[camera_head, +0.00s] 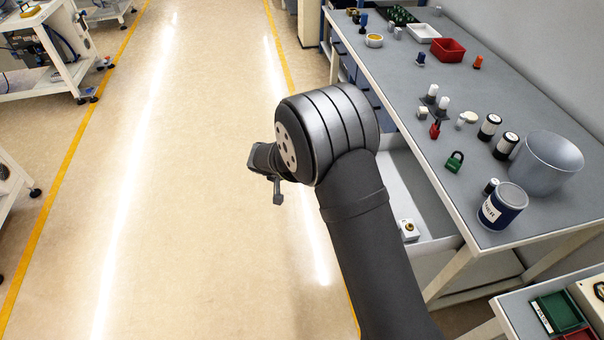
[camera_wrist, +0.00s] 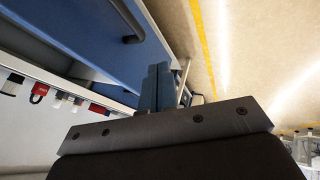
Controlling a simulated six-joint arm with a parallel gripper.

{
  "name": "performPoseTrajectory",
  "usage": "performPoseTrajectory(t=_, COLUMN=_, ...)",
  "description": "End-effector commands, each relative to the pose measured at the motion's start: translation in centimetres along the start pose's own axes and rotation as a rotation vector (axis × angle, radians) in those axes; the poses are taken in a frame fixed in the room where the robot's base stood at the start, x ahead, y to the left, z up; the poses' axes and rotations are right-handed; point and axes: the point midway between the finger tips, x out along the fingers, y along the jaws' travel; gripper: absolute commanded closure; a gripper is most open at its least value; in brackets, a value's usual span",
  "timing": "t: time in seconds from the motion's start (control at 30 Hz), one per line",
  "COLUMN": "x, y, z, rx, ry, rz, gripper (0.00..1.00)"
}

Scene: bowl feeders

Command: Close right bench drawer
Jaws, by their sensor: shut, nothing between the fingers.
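The right bench drawer (camera_head: 435,243) stands pulled out below the bench top in the head view. Its pale inside shows, with a small white box with a yellow-and-black top (camera_head: 408,229) in it. My arm hides its front. My gripper (camera_head: 277,199) is shut and empty, out over the aisle to the left of the drawer. In the wrist view my shut fingers (camera_wrist: 158,85) show in front of a blue panel (camera_wrist: 85,35) with a dark bar handle (camera_wrist: 128,22). I cannot tell whether the fingers touch the panel.
The grey bench top (camera_head: 400,75) holds a metal pot (camera_head: 547,162), a dark blue tin (camera_head: 503,206), a green padlock (camera_head: 455,161) and a red bin (camera_head: 447,49). A tray table (camera_head: 515,318) stands at the lower right. The aisle floor (camera_head: 200,200) to the left is clear.

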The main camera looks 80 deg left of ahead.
Motion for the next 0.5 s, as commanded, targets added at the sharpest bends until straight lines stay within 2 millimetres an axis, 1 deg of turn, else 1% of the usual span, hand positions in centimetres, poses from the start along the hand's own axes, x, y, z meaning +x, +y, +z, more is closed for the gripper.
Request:
performPoseTrajectory(t=0.03, x=1.2, y=0.0, z=0.1, rx=-0.001, ry=-0.004, rz=0.002, gripper=1.0)
performPoseTrajectory(t=0.1, x=2.7, y=0.0, z=0.1, rx=-0.001, ry=-0.003, rz=0.002, gripper=1.0)
performPoseTrajectory(t=0.3, x=6.9, y=0.0, z=0.1, rx=-0.002, ry=-0.003, rz=0.002, gripper=1.0)
performPoseTrajectory(t=0.37, x=7.9, y=0.0, z=0.1, rx=-0.003, ry=-0.002, rz=0.003, gripper=1.0)
performPoseTrajectory(t=0.4, x=8.1, y=0.9, z=0.0, rx=-0.001, ry=-0.001, rz=0.003, gripper=1.0)
performPoseTrajectory(t=0.5, x=8.6, y=2.2, z=0.0, rx=-0.001, ry=-0.001, rz=0.002, gripper=1.0)
